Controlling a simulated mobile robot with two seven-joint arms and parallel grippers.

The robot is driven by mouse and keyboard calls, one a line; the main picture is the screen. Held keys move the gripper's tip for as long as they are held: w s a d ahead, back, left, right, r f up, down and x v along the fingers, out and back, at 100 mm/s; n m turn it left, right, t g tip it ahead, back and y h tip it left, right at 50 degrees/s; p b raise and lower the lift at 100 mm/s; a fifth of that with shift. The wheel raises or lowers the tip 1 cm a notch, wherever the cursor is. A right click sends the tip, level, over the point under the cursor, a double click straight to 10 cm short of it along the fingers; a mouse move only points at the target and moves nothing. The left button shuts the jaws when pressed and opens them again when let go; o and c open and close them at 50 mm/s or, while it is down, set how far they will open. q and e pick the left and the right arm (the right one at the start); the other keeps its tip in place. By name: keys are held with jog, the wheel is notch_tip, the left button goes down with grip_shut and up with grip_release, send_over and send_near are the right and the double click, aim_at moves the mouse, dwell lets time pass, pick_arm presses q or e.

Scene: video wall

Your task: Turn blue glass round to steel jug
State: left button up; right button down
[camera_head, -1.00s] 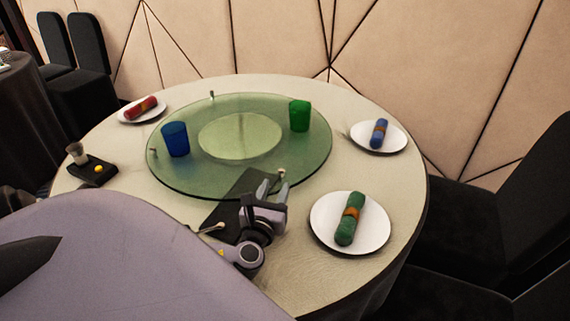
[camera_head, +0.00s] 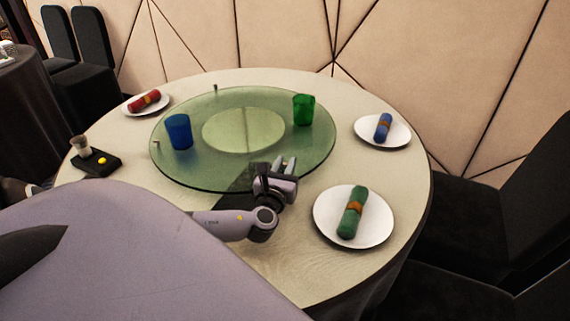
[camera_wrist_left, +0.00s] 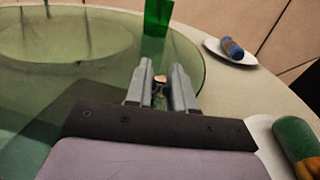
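The blue glass (camera_head: 179,132) stands upright on the left part of the round glass turntable (camera_head: 178,179). A green glass (camera_head: 303,110) stands on its right part; it also shows in the left wrist view (camera_wrist_left: 157,16). My left gripper (camera_head: 285,164) is at the turntable's near rim. In the left wrist view its two fingers (camera_wrist_left: 160,75) are apart, one on each side of a small knob (camera_wrist_left: 159,79), with slight gaps. The head view hides this knob. Other knobs stand at the left rim (camera_head: 156,143) and far rim (camera_head: 215,87). I cannot make out a steel jug. My right gripper is not in view.
Plates with rolled napkins lie around the table (camera_head: 240,266): red far left (camera_head: 145,100), blue right (camera_head: 383,127), green near right (camera_head: 352,212). A small cup (camera_head: 81,146) and yellow button (camera_head: 102,161) are on a black base at left. Black chairs stand at right.

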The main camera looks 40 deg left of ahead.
aim_at(311, 160)
pick_arm(q)
grip_shut()
jog(key=w+n+y+b, duration=0.1)
jog(key=w, duration=0.1)
jog(key=w+g+y+b, duration=0.1)
jog(key=w, duration=0.2)
jog(key=w+d+n+g+y+b, duration=0.1)
jog(key=w, duration=0.2)
jog(key=shift+w+n, duration=0.25)
jog(key=shift+n, duration=0.05)
jog(key=shift+w+d, duration=0.1)
jog(key=shift+w, duration=0.2)
jog(key=shift+r, duration=0.1)
jog(key=o, duration=0.6)
grip_release()
